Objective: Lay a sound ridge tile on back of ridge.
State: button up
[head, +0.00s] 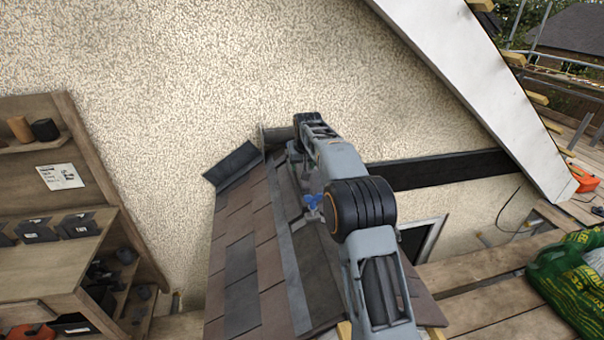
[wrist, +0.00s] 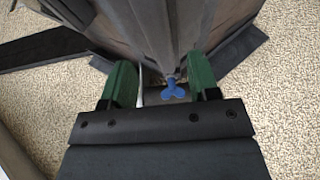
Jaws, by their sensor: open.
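My arm reaches over a small tiled roof (head: 240,265) in the head view, and its links hide most of my gripper. In the wrist view my gripper (wrist: 160,74) is open, with green fingers apart on either side of the ridge. A blue three-lobed knob (wrist: 174,90) shows between the fingers; it also shows in the head view (head: 313,200). A grey piece (head: 277,136) is at the back end of the ridge (head: 289,245), partly behind my arm. I cannot tell whether it is a ridge tile. Dark labelled pieces (head: 80,225) lie on the shelf unit at left.
A wooden shelf unit (head: 75,255) stands at left. A rough plaster wall (head: 190,80) is behind the roof. A white sloping board (head: 470,80) and black beam (head: 440,169) are at right. Green bags (head: 570,275) lie on planks (head: 490,310).

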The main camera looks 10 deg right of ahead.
jog(key=v, duration=0.7)
jog(key=s+r, duration=0.2)
jog(key=s, duration=0.6)
jog(key=s+r, duration=0.2)
jog(key=s, duration=0.7)
jog(key=s+f, duration=0.5)
jog(key=s, duration=0.5)
jog(key=s+f, duration=0.5)
jog(key=s, duration=0.5)
jog(key=shift+b, duration=0.3)
jog(key=shift+d, duration=0.1)
